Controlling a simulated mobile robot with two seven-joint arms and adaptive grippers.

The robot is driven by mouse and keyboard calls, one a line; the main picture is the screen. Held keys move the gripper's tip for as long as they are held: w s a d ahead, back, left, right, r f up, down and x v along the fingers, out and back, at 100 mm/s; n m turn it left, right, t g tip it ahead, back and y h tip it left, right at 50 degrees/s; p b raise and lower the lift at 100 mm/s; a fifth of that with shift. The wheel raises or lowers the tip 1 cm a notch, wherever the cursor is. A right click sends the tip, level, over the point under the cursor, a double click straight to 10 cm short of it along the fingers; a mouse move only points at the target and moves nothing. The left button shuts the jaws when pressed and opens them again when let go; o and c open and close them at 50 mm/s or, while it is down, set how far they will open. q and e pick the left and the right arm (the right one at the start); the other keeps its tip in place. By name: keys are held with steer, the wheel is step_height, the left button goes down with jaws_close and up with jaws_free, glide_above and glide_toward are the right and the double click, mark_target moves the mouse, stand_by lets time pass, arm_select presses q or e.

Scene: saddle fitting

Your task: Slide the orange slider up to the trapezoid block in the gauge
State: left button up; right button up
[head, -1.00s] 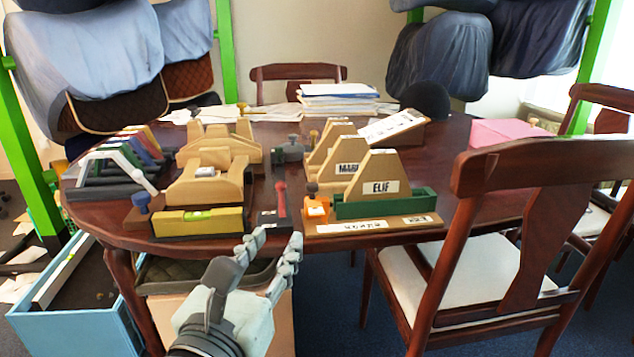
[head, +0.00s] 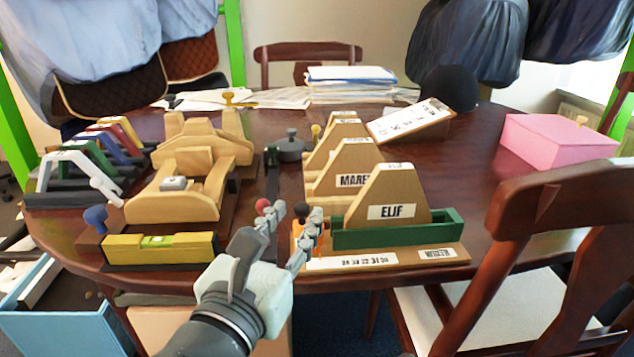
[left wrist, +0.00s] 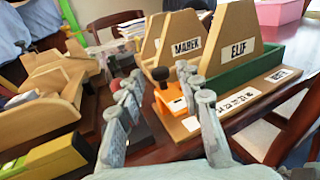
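The orange slider (left wrist: 170,97) with a dark knob sits on the gauge board at its left end in the left wrist view. In the head view it is mostly hidden behind my left gripper's finger. The trapezoid block labelled ELIF (head: 390,198) stands upright in the green gauge (head: 385,236), to the right of the slider. My left gripper (head: 292,214) is open, its two fingers apart and pointing toward the slider. In the left wrist view the gripper (left wrist: 157,92) has its right finger close to the slider; contact cannot be told. My right gripper is not in view.
A second block labelled MAREK (head: 350,168) stands behind. A yellow spirit level (head: 160,249) and a wooden saddle tree form (head: 180,190) are to the left. A red-knobbed tool (head: 263,206) stands beside the gripper. A pink box (head: 556,140) and a chair (head: 550,215) are at right.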

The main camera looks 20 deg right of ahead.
arm_select(q)
steer(key=x, duration=0.7)
steer(key=shift+w+d, duration=0.1)
steer(key=shift+w, duration=0.15)
steer(key=shift+c, duration=0.5)
jaws_close()
